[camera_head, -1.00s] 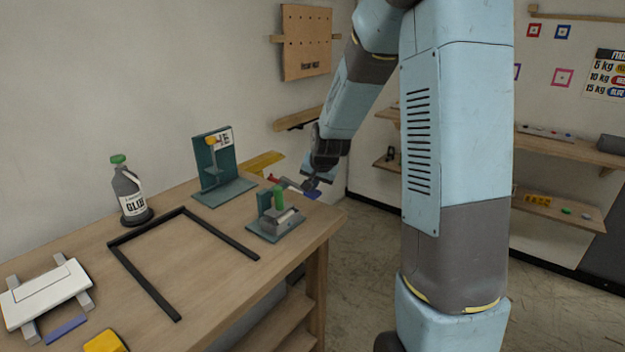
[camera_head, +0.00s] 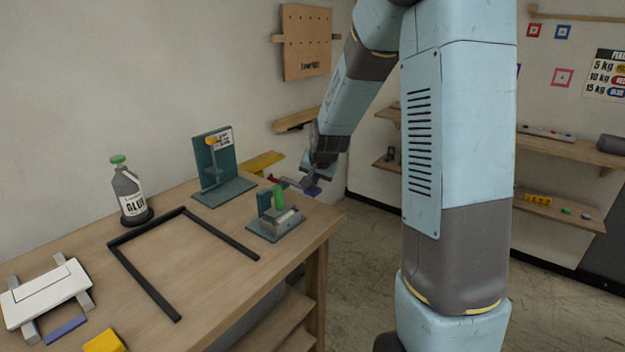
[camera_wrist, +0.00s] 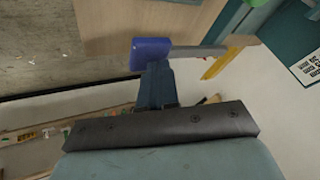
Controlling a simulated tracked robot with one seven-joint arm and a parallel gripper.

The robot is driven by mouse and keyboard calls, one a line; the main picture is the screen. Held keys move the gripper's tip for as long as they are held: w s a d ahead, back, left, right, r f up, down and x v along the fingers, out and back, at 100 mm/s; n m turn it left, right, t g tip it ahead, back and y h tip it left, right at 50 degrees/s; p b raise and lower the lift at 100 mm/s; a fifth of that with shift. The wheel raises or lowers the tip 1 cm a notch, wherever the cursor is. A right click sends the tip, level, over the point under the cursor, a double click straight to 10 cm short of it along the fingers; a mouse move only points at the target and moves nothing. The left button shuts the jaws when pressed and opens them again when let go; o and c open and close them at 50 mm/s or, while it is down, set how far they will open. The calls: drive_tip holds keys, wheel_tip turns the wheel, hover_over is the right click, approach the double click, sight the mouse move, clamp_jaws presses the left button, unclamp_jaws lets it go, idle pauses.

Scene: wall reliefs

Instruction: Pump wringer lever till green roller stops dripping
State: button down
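The wringer (camera_head: 276,222) stands near the table's right corner, with a teal base and an upright green roller (camera_head: 278,198). Its grey lever (camera_wrist: 200,51) runs out past the table edge to a blue handle (camera_head: 312,191), also visible in the wrist view (camera_wrist: 150,52). My gripper (camera_head: 313,182) is at this handle, just above it in the head view. In the wrist view its fingers (camera_wrist: 157,82) sit together and meet the handle; their tips are hidden there. No space shows between them, and I see no finger on either side of the handle. Drips are too small to make out.
A teal stand with a yellow part (camera_head: 217,170), a glue bottle (camera_head: 130,190), a black frame (camera_head: 150,280) and a white board (camera_head: 45,293) are on the table. Open floor lies right of the table.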

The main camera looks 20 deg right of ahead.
drive_tip(key=shift+w+a+r, duration=0.1)
drive_tip(key=shift+w+r, duration=0.05)
drive_tip(key=shift+r, duration=0.6)
drive_tip(key=shift+w+a+r, duration=0.15)
drive_tip(key=shift+w+r, duration=0.05)
drive_tip(key=shift+r, duration=0.55)
drive_tip(key=shift+w+a+r, duration=0.1)
drive_tip(key=shift+w+r, duration=0.05)
drive_tip(key=shift+r, duration=0.6)
drive_tip(key=shift+r, duration=0.1)
drive_tip(key=r, duration=0.3)
drive_tip(key=w+r, duration=0.1)
drive_tip(key=shift+a+r, duration=0.35)
drive_tip(key=shift+a, duration=0.05)
drive_tip(key=s+r+n, duration=0.2)
drive_tip(key=s+r, duration=0.2)
drive_tip(key=s, duration=0.6)
drive_tip(key=s+r+n, duration=0.1)
drive_tip(key=s+r, duration=0.4)
drive_tip(key=s, duration=0.5)
drive_tip(key=s+n+g, duration=0.1)
drive_tip(key=s+n, duration=0.2)
drive_tip(key=s, duration=1.3)
drive_tip(key=shift+s+d+f, duration=0.25)
drive_tip(key=shift+s+f, duration=0.05)
drive_tip(key=shift+f, duration=0.1)
